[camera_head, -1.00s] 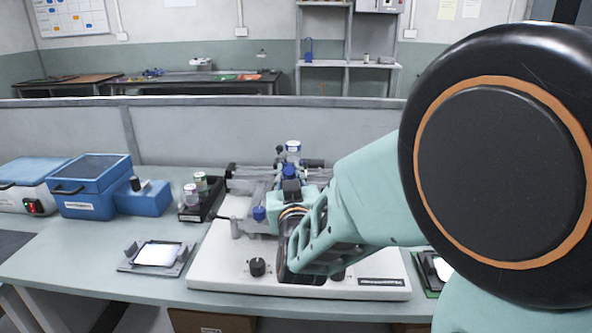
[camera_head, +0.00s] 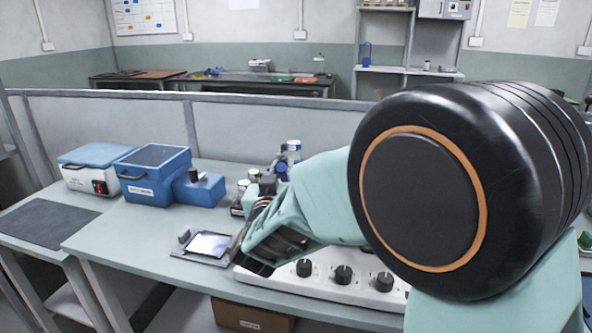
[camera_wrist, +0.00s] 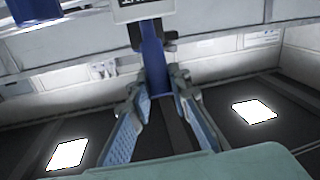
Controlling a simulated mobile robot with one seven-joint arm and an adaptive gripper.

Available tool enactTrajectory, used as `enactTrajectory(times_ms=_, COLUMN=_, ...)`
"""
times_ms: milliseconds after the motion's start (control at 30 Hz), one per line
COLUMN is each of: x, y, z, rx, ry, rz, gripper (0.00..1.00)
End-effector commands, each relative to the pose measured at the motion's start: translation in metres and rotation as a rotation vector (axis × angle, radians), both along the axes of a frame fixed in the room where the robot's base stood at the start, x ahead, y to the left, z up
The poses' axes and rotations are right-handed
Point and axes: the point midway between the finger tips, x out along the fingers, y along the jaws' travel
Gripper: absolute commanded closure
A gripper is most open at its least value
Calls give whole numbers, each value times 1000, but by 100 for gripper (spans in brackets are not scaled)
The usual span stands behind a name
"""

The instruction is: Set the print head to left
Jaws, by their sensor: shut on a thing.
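The printing machine has a white base (camera_head: 330,289) with black knobs along its front. Its upper part is mostly hidden behind my arm in the head view. In the wrist view, a blue upright part (camera_wrist: 153,62) with a white labelled block (camera_wrist: 142,9) above it stands between my fingers; I take it to be the print head. My gripper (camera_wrist: 158,92) is shut on this blue part, one finger on each side.
A small dark tray with a bright plate (camera_head: 209,244) lies left of the machine. Blue boxes (camera_head: 153,176) and a white box with a blue lid (camera_head: 92,168) stand further left. Small capped bottles (camera_head: 243,185) are close behind my wrist. A grey partition (camera_head: 90,125) runs behind the table.

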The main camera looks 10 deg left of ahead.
Motion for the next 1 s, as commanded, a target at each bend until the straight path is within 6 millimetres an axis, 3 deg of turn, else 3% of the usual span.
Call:
enactTrajectory(times_ms=333, x=-1, y=6, z=3, rx=2, ry=-6, rz=10, gripper=100)
enactTrajectory(times_ms=367, x=-1, y=6, z=3, rx=2, ry=-7, rz=10, gripper=79)
enactTrajectory(times_ms=500, x=-1, y=5, z=3, rx=2, ry=-5, rz=9, gripper=64)
enactTrajectory(times_ms=833, x=-3, y=4, z=2, rx=1, ry=-3, rz=6, gripper=64)
enactTrajectory(times_ms=1000, x=-26, y=1, z=2, rx=1, ry=-2, rz=8, gripper=64)
